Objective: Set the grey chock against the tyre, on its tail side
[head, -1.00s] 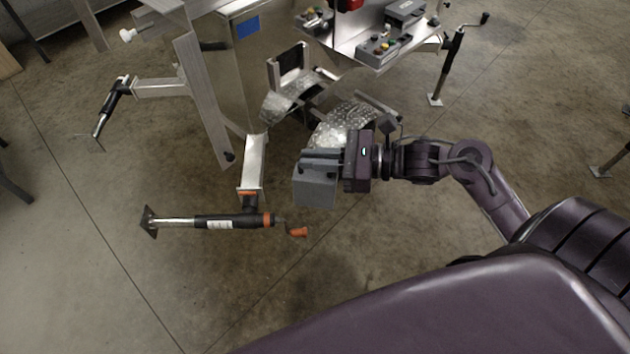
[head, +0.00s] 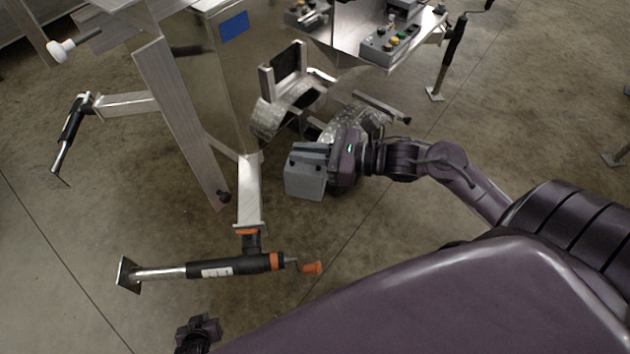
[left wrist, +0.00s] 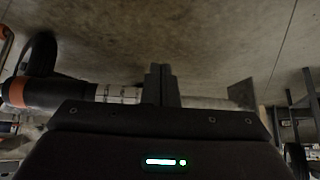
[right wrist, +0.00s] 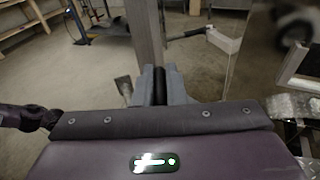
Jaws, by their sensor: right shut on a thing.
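The grey chock (head: 306,181) is a block held clear of the fender by my right gripper (head: 328,157), which is shut on it. In the right wrist view the chock (right wrist: 180,90) shows around the dark fingers (right wrist: 160,85). The tread-plate fender (head: 352,122) is just behind and right of the chock. The tyre is mostly hidden by the fender and my gripper; I cannot make out its tread or any contact with the chock. My left gripper (head: 198,328) is low in the head view, away from the chock. Its fingers (left wrist: 161,85) are together and empty in the left wrist view.
An orange-and-black jack (head: 235,266) lies across the front on the trailer's drawbar (head: 248,190). An upright post (head: 180,120) and the aluminium side panel (head: 222,85) stand left of the fender. A control box (head: 390,45) is above.

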